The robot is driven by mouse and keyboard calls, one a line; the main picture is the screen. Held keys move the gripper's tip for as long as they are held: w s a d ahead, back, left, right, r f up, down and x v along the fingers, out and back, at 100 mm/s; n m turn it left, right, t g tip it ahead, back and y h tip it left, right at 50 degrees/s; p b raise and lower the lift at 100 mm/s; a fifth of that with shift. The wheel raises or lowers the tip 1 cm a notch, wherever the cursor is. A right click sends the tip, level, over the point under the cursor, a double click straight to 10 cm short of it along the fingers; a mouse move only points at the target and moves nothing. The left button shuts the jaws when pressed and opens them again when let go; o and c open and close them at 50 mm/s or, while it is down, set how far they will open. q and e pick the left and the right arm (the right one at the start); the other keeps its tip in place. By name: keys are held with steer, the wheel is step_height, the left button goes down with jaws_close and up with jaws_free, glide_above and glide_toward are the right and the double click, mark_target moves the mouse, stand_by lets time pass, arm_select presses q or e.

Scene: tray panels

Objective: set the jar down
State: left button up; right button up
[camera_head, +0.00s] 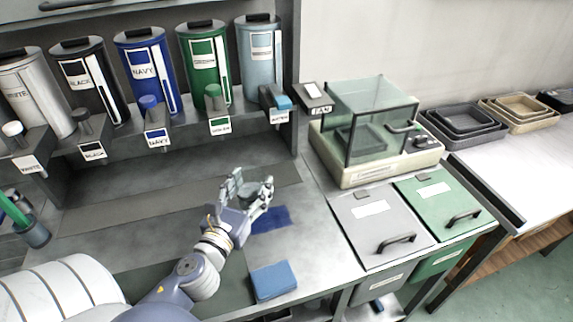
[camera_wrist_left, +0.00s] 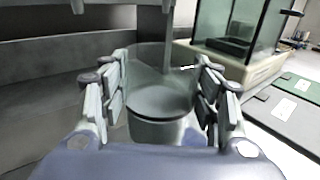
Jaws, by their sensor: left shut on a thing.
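My left gripper (camera_head: 249,187) reaches over the grey counter (camera_head: 322,240) below the row of canisters. Its fingers are shut around the sides of a clear jar (camera_wrist_left: 160,112), which shows between them in the left wrist view. The jar looks upright, with a grey round surface visible inside. In the head view the jar (camera_head: 250,198) is small and partly covered by the fingers. A gap between the jar's base and the counter cannot be made out. My right gripper is not in view.
Several colored canisters with spouts, including a navy one (camera_head: 150,75), stand behind. A glass-walled box (camera_head: 365,173) stands to the right, beside grey and green lidded bins. A dark blue patch (camera_head: 272,219) and a blue folded cloth (camera_head: 273,280) lie near my gripper.

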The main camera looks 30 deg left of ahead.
arm_select(q)
steer(key=shift+w+r, duration=0.15)
steer(key=shift+w, duration=0.1)
steer(key=shift+w+r, duration=0.1)
steer(key=shift+w, duration=0.2)
steer(key=shift+w+a+f+p, duration=0.25)
steer(key=shift+w+a+f, duration=0.45)
steer(key=shift+w, duration=1.75)
steer(key=shift+w+a+f+p, duration=0.25)
steer(key=shift+w+f, duration=0.75)
steer(key=shift+w, duration=1.45)
steer(key=shift+w+a+f+p, duration=0.2)
steer(key=shift+w+a+f, duration=0.5)
steer(key=shift+w, duration=1.75)
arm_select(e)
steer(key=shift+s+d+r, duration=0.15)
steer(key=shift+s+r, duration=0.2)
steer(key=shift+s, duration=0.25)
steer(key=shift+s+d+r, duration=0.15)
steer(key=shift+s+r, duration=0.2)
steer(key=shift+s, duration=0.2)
arm_select(q)
steer(key=shift+d+f, duration=0.15)
steer(key=shift+d, duration=0.05)
steer(key=shift+f, duration=0.2)
steer(key=o, duration=1.4)
steer(key=shift+s, duration=0.1)
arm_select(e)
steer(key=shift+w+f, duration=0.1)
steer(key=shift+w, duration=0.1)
